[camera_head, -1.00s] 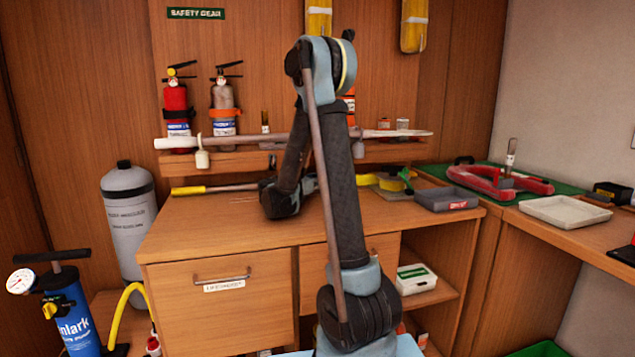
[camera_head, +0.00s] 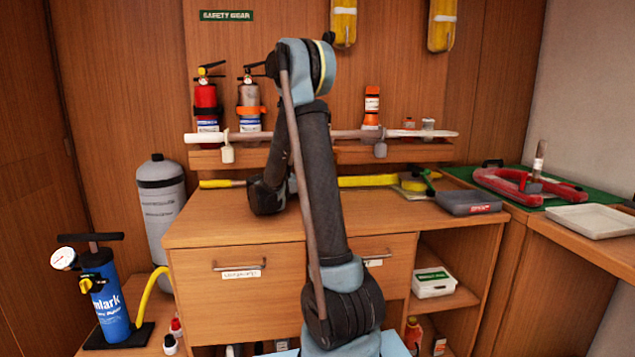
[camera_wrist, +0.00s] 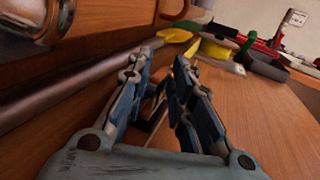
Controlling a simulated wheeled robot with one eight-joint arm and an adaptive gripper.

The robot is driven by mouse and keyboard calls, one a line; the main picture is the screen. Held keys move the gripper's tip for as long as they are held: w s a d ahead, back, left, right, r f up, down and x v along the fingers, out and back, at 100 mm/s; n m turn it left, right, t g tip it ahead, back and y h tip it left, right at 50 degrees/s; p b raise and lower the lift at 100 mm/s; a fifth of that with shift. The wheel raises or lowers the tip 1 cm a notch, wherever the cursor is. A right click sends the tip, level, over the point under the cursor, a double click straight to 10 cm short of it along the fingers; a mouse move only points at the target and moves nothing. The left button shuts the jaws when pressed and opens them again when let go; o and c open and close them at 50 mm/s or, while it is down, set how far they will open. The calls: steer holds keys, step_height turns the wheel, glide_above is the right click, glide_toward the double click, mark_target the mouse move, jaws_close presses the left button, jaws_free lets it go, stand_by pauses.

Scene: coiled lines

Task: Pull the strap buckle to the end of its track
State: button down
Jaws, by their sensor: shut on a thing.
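In the wrist view, my gripper (camera_wrist: 163,78) is closed in on a small dark piece (camera_wrist: 157,108) low between its two fingers, which I take to be the strap buckle. The fingers hide most of it. In the head view, my gripper end is low over the counter top, and my arm covers the buckle. A yellow strap (camera_head: 365,181) lies along the back of the counter, right of my arm. It leads to a yellow roll with a green part (camera_head: 415,182), which also shows in the wrist view (camera_wrist: 215,48). The track's end cannot be made out.
A long horizontal pole (camera_head: 290,136) hangs in front of the shelf behind my arm. Two extinguishers (camera_head: 206,100) stand on the shelf at left. The front of the counter top (camera_head: 210,230) is clear.

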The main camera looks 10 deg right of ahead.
steer(key=shift+w+r, duration=0.1)
steer(key=shift+w, duration=0.05)
steer(key=c, duration=1.4)
jaws_free()
steer(key=v, duration=1.2)
